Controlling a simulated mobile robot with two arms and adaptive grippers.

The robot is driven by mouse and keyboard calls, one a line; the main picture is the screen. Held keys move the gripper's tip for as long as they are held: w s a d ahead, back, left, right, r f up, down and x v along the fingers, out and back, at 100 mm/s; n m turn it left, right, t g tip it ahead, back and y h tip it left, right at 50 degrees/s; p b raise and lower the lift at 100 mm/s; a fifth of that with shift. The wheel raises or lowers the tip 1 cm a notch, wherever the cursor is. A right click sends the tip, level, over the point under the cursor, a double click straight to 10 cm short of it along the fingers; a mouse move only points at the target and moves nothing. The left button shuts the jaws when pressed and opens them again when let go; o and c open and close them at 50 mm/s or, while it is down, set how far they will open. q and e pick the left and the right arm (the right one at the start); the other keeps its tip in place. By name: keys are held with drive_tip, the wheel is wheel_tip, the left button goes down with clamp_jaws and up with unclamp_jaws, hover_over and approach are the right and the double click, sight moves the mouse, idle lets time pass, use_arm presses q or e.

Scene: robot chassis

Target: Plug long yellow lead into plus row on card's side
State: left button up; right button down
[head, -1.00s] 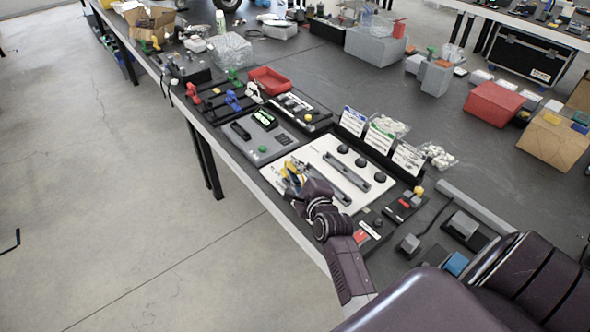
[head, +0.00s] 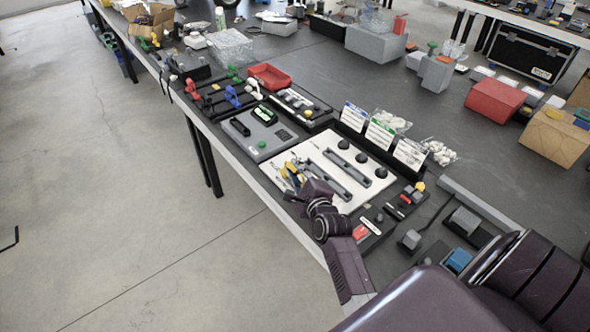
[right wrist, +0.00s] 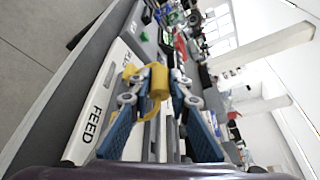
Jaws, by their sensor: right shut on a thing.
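My right gripper (head: 292,179) is over the front left part of a white panel (head: 315,158). In the right wrist view, its fingertips (right wrist: 158,84) are shut on a yellow piece (right wrist: 158,78), which looks like the plug end of a yellow lead. Another yellow part (right wrist: 130,74) shows just left of the fingers; I cannot tell whether it belongs to the same lead. Three upright cards, blue-topped (head: 353,116), green-topped (head: 380,132) and white (head: 409,153), stand behind the panel. A plus row cannot be made out. My left gripper is not in view.
The panel carries two dark bars and several black knobs (head: 362,158). A grey device (head: 262,134) lies to its left, and a red tray (head: 269,76) stands farther back. Small bags of white pieces (head: 438,152) lie behind the cards.

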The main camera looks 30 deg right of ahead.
drive_tip(key=shift+f, duration=0.4)
drive_tip(key=c, duration=1.7)
unclamp_jaws()
drive_tip(key=v, duration=0.7)
drive_tip(key=shift+s+r, duration=0.2)
